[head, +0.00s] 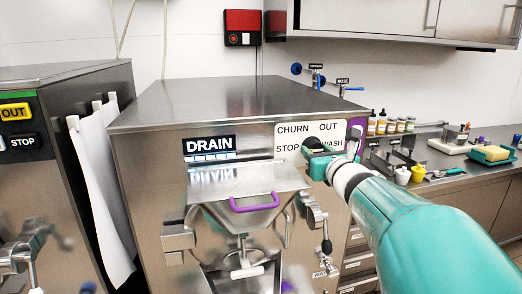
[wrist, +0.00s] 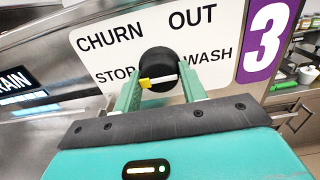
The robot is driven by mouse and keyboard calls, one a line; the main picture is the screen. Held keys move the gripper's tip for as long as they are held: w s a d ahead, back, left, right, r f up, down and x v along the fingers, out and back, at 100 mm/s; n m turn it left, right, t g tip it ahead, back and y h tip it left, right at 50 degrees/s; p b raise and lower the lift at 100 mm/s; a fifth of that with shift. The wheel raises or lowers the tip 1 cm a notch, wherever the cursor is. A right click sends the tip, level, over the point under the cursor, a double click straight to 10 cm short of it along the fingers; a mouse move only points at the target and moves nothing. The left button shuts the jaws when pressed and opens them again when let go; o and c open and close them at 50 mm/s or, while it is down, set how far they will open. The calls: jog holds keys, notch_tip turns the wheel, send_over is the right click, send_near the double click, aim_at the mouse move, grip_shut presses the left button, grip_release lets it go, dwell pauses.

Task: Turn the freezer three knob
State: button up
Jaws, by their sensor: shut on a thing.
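The freezer three knob (wrist: 157,67) is a black round knob with a white and yellow pointer bar. It sits on a white label plate (wrist: 110,45) reading CHURN, OUT, STOP and WASH, beside a purple panel with a white 3 (wrist: 265,38). The pointer lies nearly level, its yellow end to the left, toward STOP. My gripper (wrist: 158,84) has its two teal fingers on either side of the pointer bar and is shut on the knob. In the head view my gripper (head: 318,160) covers most of the knob at the label plate (head: 292,131).
The freezer (head: 150,160) has a DRAIN display (head: 209,144) and a hopper with a purple handle (head: 254,202) left of my arm. A counter (head: 450,172) with bottles and cups is at the right. Another freezer (head: 45,170) with a hanging white cloth (head: 104,190) stands left.

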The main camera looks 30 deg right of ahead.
jog(key=shift+r, duration=0.2)
jog(key=o, duration=1)
jog(key=shift+w+f, duration=0.15)
jog(key=shift+w, duration=0.05)
jog(key=v, duration=1.4)
jog(key=shift+s, duration=0.15)
